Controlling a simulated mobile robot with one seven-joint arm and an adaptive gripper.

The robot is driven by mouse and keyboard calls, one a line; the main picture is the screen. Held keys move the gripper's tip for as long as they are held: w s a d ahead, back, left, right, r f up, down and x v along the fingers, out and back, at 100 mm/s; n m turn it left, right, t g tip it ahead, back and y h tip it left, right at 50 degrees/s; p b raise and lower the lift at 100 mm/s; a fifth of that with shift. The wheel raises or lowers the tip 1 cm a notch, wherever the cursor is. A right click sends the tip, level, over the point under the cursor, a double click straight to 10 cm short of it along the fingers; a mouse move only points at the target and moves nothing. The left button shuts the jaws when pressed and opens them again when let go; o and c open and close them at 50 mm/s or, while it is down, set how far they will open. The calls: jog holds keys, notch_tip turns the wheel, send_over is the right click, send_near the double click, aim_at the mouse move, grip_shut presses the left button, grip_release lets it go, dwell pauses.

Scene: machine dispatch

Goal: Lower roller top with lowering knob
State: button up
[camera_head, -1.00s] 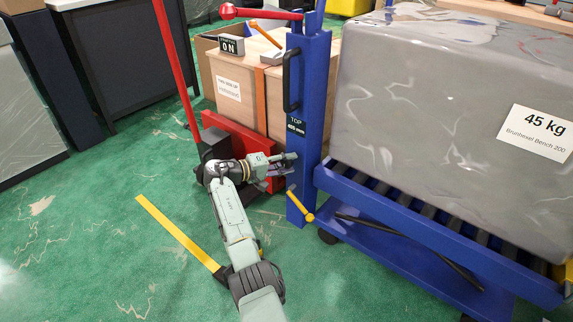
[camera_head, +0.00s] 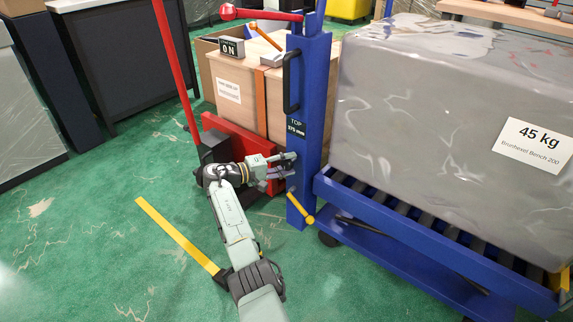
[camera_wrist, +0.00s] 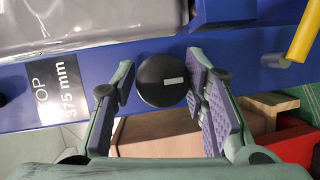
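The lowering knob (camera_wrist: 161,80) is round and black with a small pale mark, on the blue post. My gripper (camera_wrist: 161,75) has its two padded fingers on either side of the knob in the wrist view. Narrow gaps seem to show between pads and knob, so it looks open around it. The roller top (camera_head: 400,222) is a blue frame with dark rollers, carrying a grey wrapped block (camera_head: 440,110) marked 45 kg. The height display (camera_head: 297,128) reads TOP 375 mm.
A yellow lever (camera_head: 300,208) juts from the post just below my gripper. A red-handled pallet truck (camera_head: 240,140) with a wooden crate (camera_head: 239,84) stands behind my arm. The display on the crate (camera_head: 231,47) reads 0 N. Green floor is free at left.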

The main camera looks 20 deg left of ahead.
jog(key=shift+o, duration=1.4)
jog(key=shift+s, duration=0.15)
jog(key=v, duration=1.2)
